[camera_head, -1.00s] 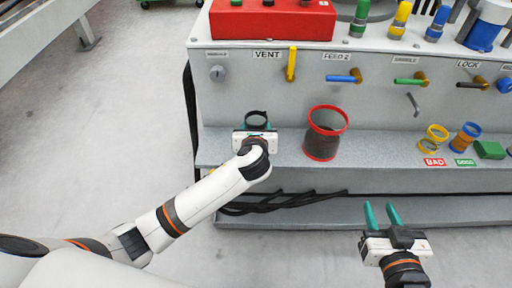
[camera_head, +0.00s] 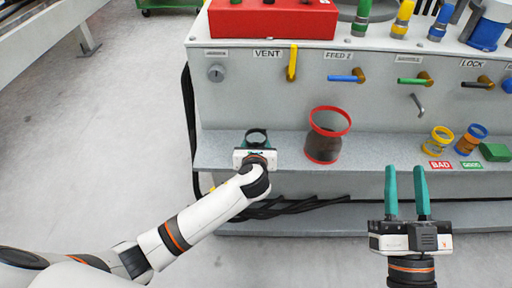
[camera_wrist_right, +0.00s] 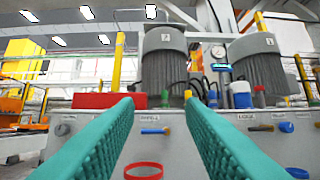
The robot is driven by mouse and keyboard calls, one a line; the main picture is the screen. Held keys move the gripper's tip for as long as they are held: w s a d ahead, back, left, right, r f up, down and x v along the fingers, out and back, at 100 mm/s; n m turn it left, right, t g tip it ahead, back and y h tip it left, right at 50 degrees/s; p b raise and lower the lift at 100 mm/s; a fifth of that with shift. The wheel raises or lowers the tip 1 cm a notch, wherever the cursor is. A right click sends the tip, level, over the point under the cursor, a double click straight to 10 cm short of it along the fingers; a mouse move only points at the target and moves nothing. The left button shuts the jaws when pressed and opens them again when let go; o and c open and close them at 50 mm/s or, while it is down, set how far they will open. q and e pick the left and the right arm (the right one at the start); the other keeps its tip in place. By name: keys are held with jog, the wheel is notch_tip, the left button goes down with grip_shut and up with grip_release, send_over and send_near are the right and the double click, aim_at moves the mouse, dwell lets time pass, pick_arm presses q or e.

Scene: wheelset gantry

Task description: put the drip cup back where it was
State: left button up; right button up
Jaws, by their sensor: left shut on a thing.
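The drip cup (camera_head: 256,135) is a small dark cup with a black rim. It is at the left end of the grey ledge (camera_head: 292,143), below the VENT label. My left gripper (camera_head: 256,150) is shut on it from the near side and hides its lower part. I cannot tell whether the cup's bottom touches the ledge. My right gripper (camera_head: 406,170) is open and empty in front of the ledge, on the right. Its two green fingers also show wide apart in the right wrist view (camera_wrist_right: 155,115).
A red-rimmed dark container (camera_head: 324,148) stands on the ledge to the right of the cup. Yellow (camera_head: 437,140) and blue-orange (camera_head: 471,138) rings, BAD and GOOD labels and a green block (camera_head: 495,152) are further right. Valve handles (camera_head: 347,78) stick out above the ledge.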

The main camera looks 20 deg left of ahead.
pick_arm(q)
jog(key=shift+f, duration=0.1)
jog(key=o, duration=1.1)
jog(key=shift+c, duration=0.2)
